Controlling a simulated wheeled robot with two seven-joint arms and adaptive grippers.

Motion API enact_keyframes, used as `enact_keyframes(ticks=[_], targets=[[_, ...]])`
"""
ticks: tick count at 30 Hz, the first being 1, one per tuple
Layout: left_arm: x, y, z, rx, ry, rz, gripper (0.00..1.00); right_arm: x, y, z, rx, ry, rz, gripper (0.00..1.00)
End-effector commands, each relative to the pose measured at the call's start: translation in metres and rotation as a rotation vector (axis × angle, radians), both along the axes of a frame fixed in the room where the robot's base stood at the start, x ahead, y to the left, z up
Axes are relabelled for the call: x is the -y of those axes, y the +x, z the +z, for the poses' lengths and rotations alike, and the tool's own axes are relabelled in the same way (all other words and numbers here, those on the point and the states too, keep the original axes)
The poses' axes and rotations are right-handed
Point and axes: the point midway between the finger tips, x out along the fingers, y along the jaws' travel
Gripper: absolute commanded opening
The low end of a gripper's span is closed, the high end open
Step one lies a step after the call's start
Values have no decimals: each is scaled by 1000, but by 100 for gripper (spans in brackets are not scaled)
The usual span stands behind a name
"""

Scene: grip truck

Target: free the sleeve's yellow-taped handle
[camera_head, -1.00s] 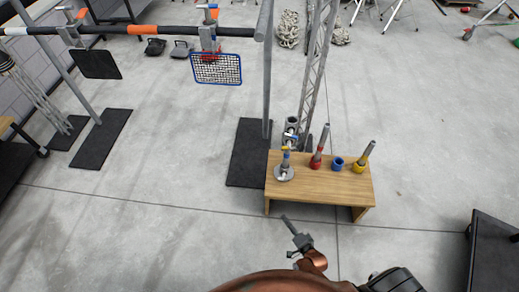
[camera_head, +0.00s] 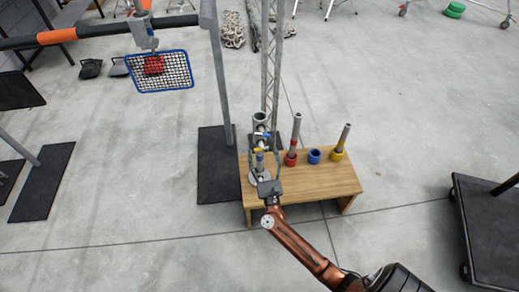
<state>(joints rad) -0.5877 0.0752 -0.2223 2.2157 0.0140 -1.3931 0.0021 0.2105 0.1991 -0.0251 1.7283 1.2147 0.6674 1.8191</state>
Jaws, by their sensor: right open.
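The sleeve (camera_head: 260,165) stands upright on a round metal base at the left end of a small wooden bench. It is grey with a blue band. My right gripper (camera_head: 265,160) comes up from the front of the bench with thin fingers open. The fingers appear on either side of the sleeve, below the yellow tape. I cannot tell whether they touch it. The gripper hides part of the base. My left gripper is out of view.
The wooden bench (camera_head: 320,180) also holds a red-collared post (camera_head: 294,140), a blue ring (camera_head: 314,156) and a yellow-collared post (camera_head: 341,143). A lattice truss (camera_head: 270,60) and grey stand (camera_head: 219,75) rise behind. A dark cart (camera_head: 485,235) is at right. A blue-framed mesh (camera_head: 160,72) hangs at left.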

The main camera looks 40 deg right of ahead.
Motion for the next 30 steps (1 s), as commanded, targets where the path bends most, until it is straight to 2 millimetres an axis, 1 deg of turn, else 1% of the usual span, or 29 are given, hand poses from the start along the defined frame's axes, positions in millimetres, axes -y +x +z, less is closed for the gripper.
enact_keyframes(ticks=[1,3,6,15,17,30], targets=[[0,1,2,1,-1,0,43,2,6,2,0,-2,0,61],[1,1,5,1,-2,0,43,6,12,4,-1,-2,0,61],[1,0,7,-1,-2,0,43,9,17,7,-1,-2,0,61],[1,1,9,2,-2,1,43,10,19,8,-3,-3,0,61],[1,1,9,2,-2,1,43,10,19,8,-3,-3,0,57],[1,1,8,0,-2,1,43,10,19,8,-3,-3,0,27]])
